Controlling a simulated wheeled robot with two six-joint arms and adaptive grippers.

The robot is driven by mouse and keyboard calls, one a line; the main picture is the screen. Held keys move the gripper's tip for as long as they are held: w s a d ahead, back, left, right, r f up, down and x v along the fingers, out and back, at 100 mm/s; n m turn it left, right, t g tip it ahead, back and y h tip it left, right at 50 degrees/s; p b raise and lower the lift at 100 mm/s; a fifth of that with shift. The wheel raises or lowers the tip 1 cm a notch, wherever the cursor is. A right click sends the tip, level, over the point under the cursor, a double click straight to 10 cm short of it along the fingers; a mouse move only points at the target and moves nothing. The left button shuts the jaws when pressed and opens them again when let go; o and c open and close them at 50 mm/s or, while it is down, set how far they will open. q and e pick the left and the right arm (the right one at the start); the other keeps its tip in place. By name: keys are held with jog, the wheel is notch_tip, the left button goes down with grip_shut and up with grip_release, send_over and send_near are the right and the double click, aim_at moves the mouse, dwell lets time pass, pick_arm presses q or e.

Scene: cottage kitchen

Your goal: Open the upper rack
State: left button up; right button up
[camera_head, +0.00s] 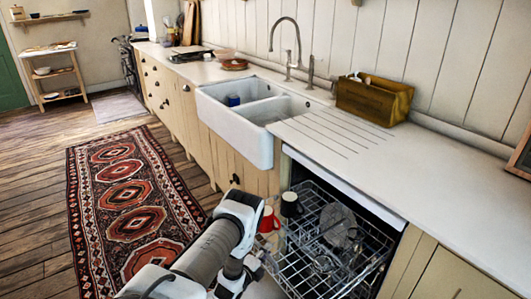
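The dishwasher under the worktop is open at the front. A wire rack (377,262), which looks like the upper one, shows below the worktop edge and reaches forward of it. My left arm comes in from the bottom, and my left gripper (258,268) is low at the rack's left front side. Its fingers are small and partly hidden, so I cannot tell whether it touches the rack or is open. My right gripper is not in view.
A white double sink (232,122) with a tap is left of the dishwasher. A wooden caddy (374,99) stands on the worktop (440,190). Cabinets flank the dishwasher. A patterned rug (130,222) lies on the open wooden floor at left.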

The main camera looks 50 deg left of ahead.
pick_arm(q)
jog(key=shift+s, duration=0.1)
jog(key=v, duration=1.1)
jog(key=shift+s+d, duration=0.15)
jog(key=shift+s, duration=0.2)
jog(key=shift+r, duration=0.15)
